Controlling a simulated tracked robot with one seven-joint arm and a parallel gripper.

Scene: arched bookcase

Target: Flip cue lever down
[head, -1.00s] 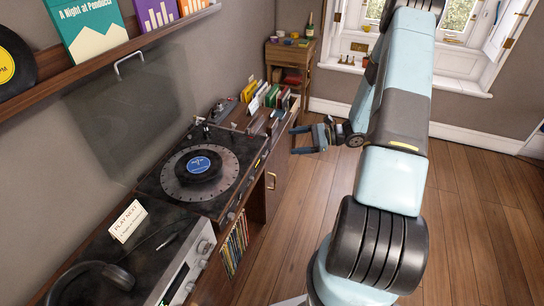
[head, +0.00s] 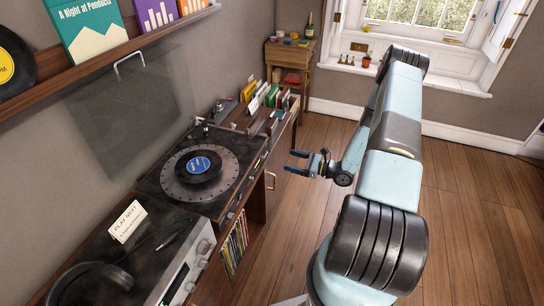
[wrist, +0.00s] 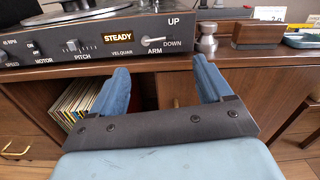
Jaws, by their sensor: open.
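The cue lever (wrist: 154,41) is a small silver lever on the turntable's front panel, marked ARM, with UP above and DOWN at its right. It lies nearly level, its tip pointing right. The turntable (head: 225,197) carries a dark record with a blue label (head: 199,165); in the wrist view its black front panel (wrist: 100,48) spans the top left. My gripper (head: 304,163) is open and empty, in the air to the right of the cabinet. In the wrist view its two blue fingers (wrist: 163,78) point at the panel, below and either side of the lever, apart from it.
The wooden cabinet (wrist: 250,72) stands below the panel, with records (wrist: 78,101) in an open shelf. A silver weight (wrist: 208,40) and a wooden block (wrist: 257,34) stand right of the panel. An amplifier (head: 185,270) stands nearer. The floor (head: 465,230) on the right is clear.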

